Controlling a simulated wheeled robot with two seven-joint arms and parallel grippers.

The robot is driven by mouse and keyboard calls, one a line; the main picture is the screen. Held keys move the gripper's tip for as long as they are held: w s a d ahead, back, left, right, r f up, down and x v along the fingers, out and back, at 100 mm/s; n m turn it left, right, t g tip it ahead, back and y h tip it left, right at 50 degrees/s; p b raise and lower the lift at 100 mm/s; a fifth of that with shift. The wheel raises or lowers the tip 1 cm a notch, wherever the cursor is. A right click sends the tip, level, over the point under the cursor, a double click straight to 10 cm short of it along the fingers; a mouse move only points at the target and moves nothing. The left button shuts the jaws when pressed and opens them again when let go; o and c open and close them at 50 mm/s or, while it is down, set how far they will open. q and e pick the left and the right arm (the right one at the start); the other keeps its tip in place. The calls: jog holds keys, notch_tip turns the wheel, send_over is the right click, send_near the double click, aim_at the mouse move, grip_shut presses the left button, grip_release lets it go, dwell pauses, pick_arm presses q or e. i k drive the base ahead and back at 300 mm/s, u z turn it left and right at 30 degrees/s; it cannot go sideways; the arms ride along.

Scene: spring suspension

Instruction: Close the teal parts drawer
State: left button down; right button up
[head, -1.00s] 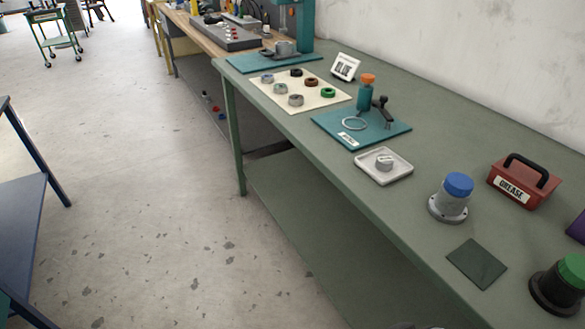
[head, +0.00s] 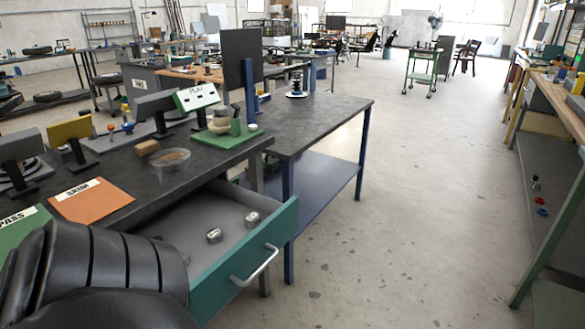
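The teal parts drawer (head: 285,222) is pulled out from under the dark-topped bench (head: 110,205) at the left in the head view. Its teal front has a pale bar handle (head: 257,266) facing the aisle. Inside its grey tray lie two small metal parts with pale tops (head: 214,235). A black, ribbed part of my own arm covers the lower left and hides the near end of the drawer. Neither gripper shows.
On the bench are a clear bowl (head: 170,160), an orange mat (head: 92,201), a green mat (head: 212,138) and several small display stands. A blue-legged table (head: 320,118) stands beyond the drawer. Open concrete floor lies to the right, with a green-framed bench at the right edge.

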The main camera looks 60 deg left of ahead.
aim_at(217, 272)
jog(key=u, duration=2.05)
